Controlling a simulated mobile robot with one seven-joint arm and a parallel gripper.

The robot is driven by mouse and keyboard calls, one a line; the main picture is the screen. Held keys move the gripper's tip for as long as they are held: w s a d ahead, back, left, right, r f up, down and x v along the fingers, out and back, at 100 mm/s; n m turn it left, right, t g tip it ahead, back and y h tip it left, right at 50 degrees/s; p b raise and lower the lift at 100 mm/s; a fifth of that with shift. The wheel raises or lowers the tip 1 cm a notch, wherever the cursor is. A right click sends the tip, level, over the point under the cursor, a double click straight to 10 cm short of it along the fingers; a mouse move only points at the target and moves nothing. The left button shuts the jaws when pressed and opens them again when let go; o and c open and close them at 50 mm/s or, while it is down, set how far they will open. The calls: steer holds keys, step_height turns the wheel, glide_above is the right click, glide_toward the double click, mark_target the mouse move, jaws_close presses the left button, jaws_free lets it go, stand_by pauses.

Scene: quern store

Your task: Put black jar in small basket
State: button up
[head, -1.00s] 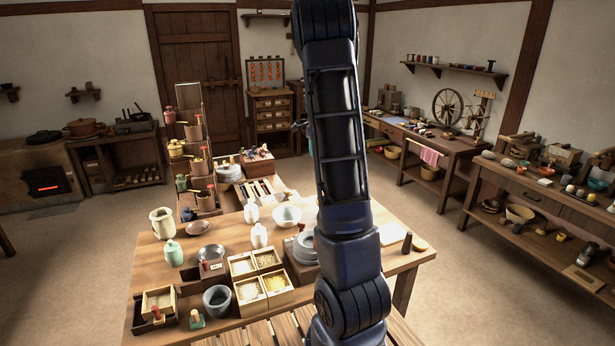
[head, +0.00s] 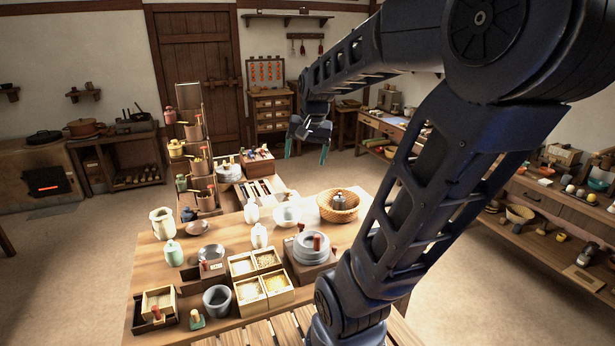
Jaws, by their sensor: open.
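A small woven basket (head: 352,214) stands on the right back part of the wooden table. A small dark grey, jar-like thing (head: 339,201) shows within its rim; I cannot tell if this is the black jar. A small dark vessel (head: 188,214) stands at the table's left back, next to a cream pot. My gripper (head: 306,153) is open and empty, pointing down, in the air above and behind the basket, slightly to its left. My arm hides the right part of the table.
A grey quern (head: 311,247) with a red handle stands in front of the basket. A white bowl (head: 286,216) and white jars (head: 259,235) stand left of it. Divided grain boxes (head: 245,265) are at the front. A stepped rack (head: 203,185) rises at the back left.

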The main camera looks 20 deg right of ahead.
steer(key=s+a+f+n+t, duration=0.1)
steer(key=s+a+n, duration=0.3)
steer(key=s, duration=0.6)
steer(key=shift+s+f+n+h, duration=0.25)
steer(key=shift+s+n+h, duration=0.05)
steer(key=shift+n, duration=0.3)
